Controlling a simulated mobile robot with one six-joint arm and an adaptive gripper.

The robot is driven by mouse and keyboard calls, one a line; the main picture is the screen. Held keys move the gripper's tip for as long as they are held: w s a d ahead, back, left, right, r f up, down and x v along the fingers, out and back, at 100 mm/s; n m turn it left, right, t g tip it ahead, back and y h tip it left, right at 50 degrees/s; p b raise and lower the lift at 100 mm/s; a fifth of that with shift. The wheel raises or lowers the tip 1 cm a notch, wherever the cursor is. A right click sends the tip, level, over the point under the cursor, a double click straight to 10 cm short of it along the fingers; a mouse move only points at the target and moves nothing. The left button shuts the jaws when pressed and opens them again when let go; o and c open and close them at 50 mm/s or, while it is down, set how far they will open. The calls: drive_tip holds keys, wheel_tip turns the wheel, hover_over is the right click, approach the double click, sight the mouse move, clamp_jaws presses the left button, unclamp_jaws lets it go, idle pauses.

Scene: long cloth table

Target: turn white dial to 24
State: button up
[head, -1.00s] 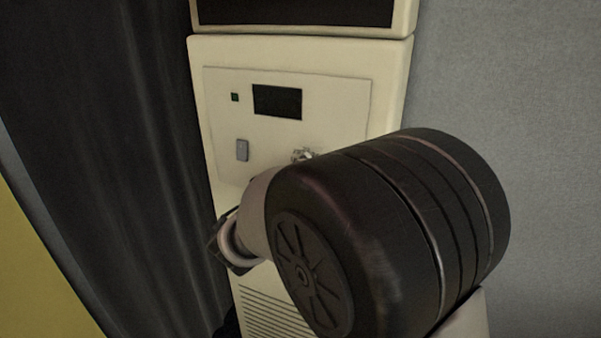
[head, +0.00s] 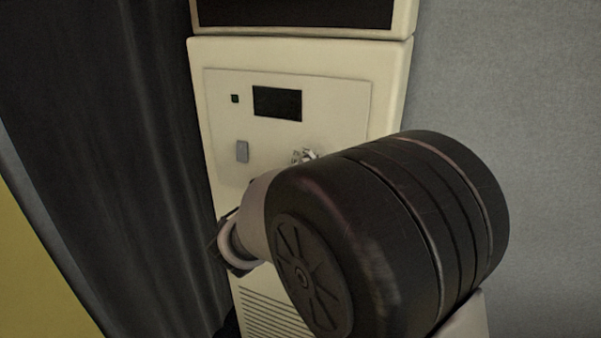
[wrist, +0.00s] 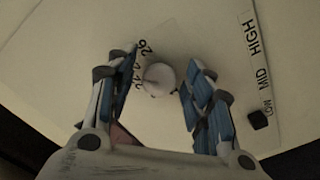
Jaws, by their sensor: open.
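The white dial (wrist: 159,79) shows in the wrist view as a small round knob with a dark pointer line toward its left. Printed numbers stand beside it on its left; 26 is readable at the upper end, and the lower ones are partly covered by a finger. My gripper (wrist: 160,88) is open, one finger on each side of the dial, with visible gaps. In the head view my arm hides most of the dial area; only a small light-coloured part (head: 304,156) shows above it.
The cream cabinet panel (head: 335,105) carries a dark display (head: 277,103) and a grey switch (head: 242,152). A dark curtain (head: 110,150) hangs at left.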

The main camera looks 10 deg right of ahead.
drive_tip(key=v, duration=1.2)
drive_tip(key=shift+d, duration=0.1)
